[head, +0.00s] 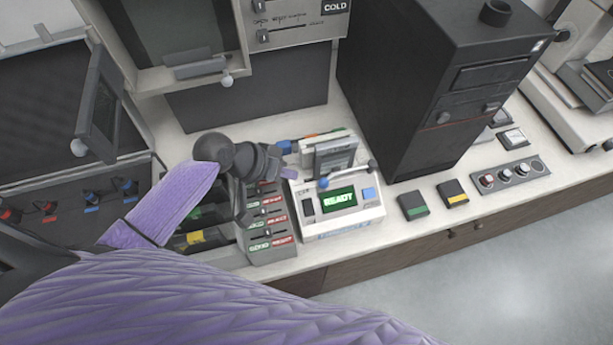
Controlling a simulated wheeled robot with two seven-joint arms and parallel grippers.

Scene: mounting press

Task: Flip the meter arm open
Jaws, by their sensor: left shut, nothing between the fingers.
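The meter (357,212) is a white box with a lit green display reading READY and a blue button. It stands near the counter's front edge in the middle of the head view. A grey hinged piece (334,156), which looks like the meter arm, sits over its back part, with a thin bar and small knobs along its front. I cannot tell clearly how far it is raised. My left gripper (287,174) is shut and empty, just left of the meter's upper left corner. Whether it touches the meter is unclear. My right gripper is not in view.
A grey switch panel (268,240) stands directly left of the meter. A tall black machine (420,90) rises behind right. Small green-marked (412,205) and yellow-marked (453,193) boxes and a knob panel (508,177) lie to the right. An open dark panel (100,105) stands left.

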